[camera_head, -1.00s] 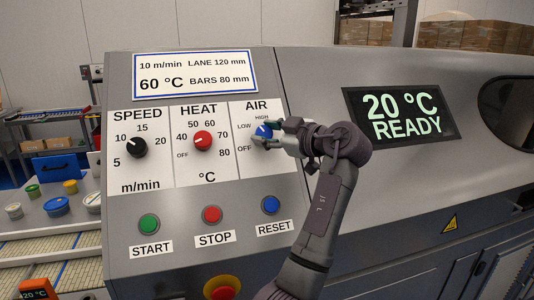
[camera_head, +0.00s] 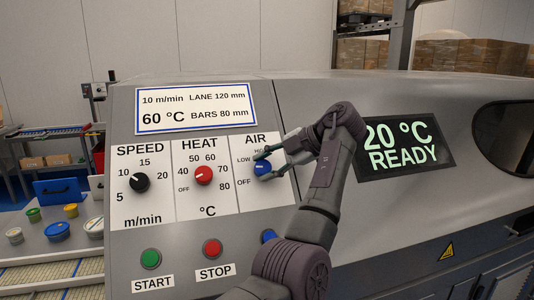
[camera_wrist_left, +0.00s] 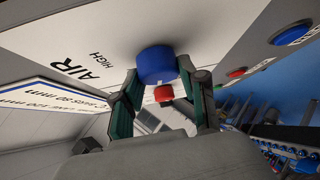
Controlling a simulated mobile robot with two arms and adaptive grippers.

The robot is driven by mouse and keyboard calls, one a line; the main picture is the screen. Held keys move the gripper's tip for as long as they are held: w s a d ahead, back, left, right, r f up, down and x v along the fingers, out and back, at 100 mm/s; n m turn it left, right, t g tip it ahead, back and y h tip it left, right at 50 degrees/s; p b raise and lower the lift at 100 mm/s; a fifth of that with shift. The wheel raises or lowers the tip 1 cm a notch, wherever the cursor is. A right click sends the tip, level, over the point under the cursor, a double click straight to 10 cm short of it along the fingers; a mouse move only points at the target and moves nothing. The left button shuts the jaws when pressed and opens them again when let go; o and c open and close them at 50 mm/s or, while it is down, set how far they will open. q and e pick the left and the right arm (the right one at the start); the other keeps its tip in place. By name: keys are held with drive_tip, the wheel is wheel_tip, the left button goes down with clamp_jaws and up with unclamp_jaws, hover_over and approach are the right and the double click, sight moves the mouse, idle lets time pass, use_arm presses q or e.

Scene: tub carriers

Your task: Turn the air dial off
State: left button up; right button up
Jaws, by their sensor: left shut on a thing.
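The blue air dial (camera_head: 262,168) is on the white AIR panel, with LOW and OFF labels to its left and the HIGH label partly hidden by a finger. Its white mark seems to point up and left, near LOW, but it is small. My left gripper (camera_head: 266,163) is shut on the dial, coming from the right. In the left wrist view the blue dial (camera_wrist_left: 157,65) sits between the two fingertips of the left gripper (camera_wrist_left: 160,74). My right gripper is not in view.
The red heat dial (camera_head: 203,175) and black speed dial (camera_head: 139,182) are to the left. The green start button (camera_head: 151,259) and red stop button (camera_head: 212,248) are below.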

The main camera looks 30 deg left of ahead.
use_arm(q)
drive_tip(key=n+h+p, duration=0.1)
drive_tip(key=p, duration=0.1)
drive_tip(key=n+h+p, duration=0.1)
drive_tip(key=p, duration=0.1)
drive_tip(key=shift+r+n+p, duration=0.3)
drive_tip(key=shift+n, duration=0.1)
drive_tip(key=shift+a+f+n+h+p, duration=0.1)
drive_tip(key=shift+f+n+h+p, duration=0.15)
drive_tip(key=shift+n+h+p, duration=0.85)
drive_tip(key=o, duration=1.1)
drive_tip(key=shift+o, duration=0.2)
drive_tip(key=v, duration=0.7)
drive_tip(key=shift+d, duration=0.2)
drive_tip(key=shift+w+r, duration=0.1)
drive_tip(key=shift+w, duration=0.05)
